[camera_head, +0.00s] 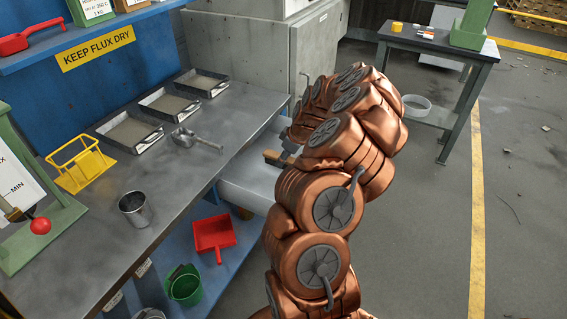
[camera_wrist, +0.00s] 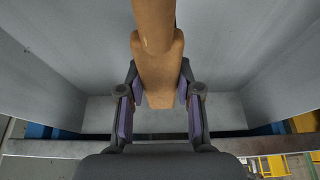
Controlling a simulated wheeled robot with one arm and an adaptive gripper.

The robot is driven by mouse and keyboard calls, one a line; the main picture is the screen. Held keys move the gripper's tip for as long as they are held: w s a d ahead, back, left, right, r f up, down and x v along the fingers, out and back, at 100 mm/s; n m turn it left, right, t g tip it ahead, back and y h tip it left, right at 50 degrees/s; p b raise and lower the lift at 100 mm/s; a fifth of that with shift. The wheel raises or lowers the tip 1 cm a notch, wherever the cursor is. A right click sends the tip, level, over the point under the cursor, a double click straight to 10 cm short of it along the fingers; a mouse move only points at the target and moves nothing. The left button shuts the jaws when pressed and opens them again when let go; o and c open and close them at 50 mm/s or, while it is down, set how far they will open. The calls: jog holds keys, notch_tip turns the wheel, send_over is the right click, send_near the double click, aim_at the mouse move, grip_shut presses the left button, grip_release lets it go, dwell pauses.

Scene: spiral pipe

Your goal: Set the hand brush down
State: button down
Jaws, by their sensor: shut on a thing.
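The hand brush (camera_head: 274,157) shows only in part in the head view, as a small brown wooden piece at the arm's end. In the wrist view its tan wooden handle (camera_wrist: 155,45) runs from the top edge down between the fingers. My gripper (camera_wrist: 160,90) is shut on this handle, with purple pads at both sides. In the head view my gripper (camera_head: 292,148) is partly hidden by my copper-coloured arm. The bristles are not clearly visible. The brush is over or near a pale grey rounded surface (camera_head: 243,185) beside the bench; I cannot tell whether they touch.
The grey workbench (camera_head: 185,185) holds shallow trays (camera_head: 130,130), a metal scoop (camera_head: 190,138), a metal cup (camera_head: 135,208) and a yellow rack (camera_head: 80,165). A red dustpan (camera_head: 213,235) and green bucket (camera_head: 184,285) are below. Bare bench lies right of the cup.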

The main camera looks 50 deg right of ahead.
jog(key=shift+f, duration=1.35)
jog(key=shift+f, duration=0.25)
jog(key=c, duration=0.8)
grip_release()
jog(key=shift+r, duration=0.1)
